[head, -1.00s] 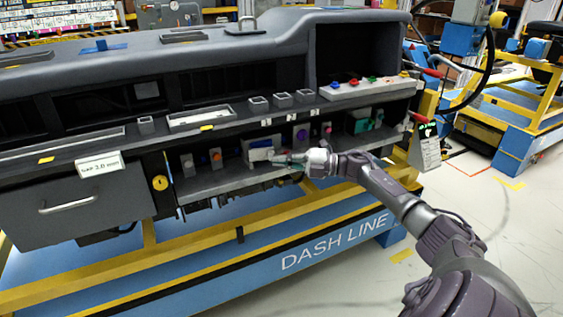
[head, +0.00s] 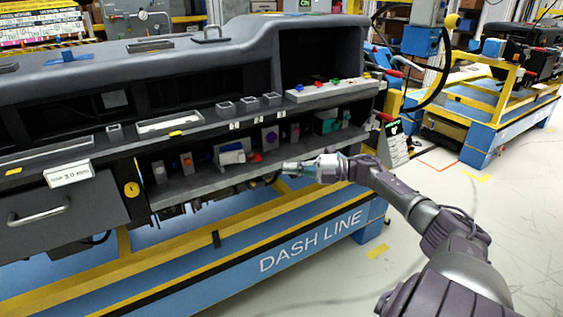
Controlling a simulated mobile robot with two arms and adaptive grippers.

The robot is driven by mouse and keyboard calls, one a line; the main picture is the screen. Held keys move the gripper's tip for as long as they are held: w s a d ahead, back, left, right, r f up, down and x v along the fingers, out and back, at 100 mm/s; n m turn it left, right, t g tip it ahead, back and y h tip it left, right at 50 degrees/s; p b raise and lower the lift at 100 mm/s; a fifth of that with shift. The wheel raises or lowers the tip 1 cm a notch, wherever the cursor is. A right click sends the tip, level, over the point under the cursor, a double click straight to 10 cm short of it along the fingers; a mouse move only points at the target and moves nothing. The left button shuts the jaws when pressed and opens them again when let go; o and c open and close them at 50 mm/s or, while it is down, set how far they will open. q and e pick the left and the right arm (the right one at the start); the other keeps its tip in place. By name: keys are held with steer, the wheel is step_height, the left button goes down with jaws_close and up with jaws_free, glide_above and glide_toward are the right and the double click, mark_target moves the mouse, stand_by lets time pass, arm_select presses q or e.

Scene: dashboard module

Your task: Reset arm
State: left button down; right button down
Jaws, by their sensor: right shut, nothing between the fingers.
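My right arm comes in from the lower right. Its gripper (head: 288,168) is shut and empty. It points left, in front of the open lower shelf (head: 205,183) of the dashboard module, and appears clear of the shelf parts. My left gripper is not in view.
The dashboard (head: 190,65) sits on a blue and yellow stand marked DASH LINE (head: 310,242). A drawer with a handle (head: 40,212) is at the left. Another stand (head: 490,135) is at the back right. The floor (head: 440,215) on the right is open.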

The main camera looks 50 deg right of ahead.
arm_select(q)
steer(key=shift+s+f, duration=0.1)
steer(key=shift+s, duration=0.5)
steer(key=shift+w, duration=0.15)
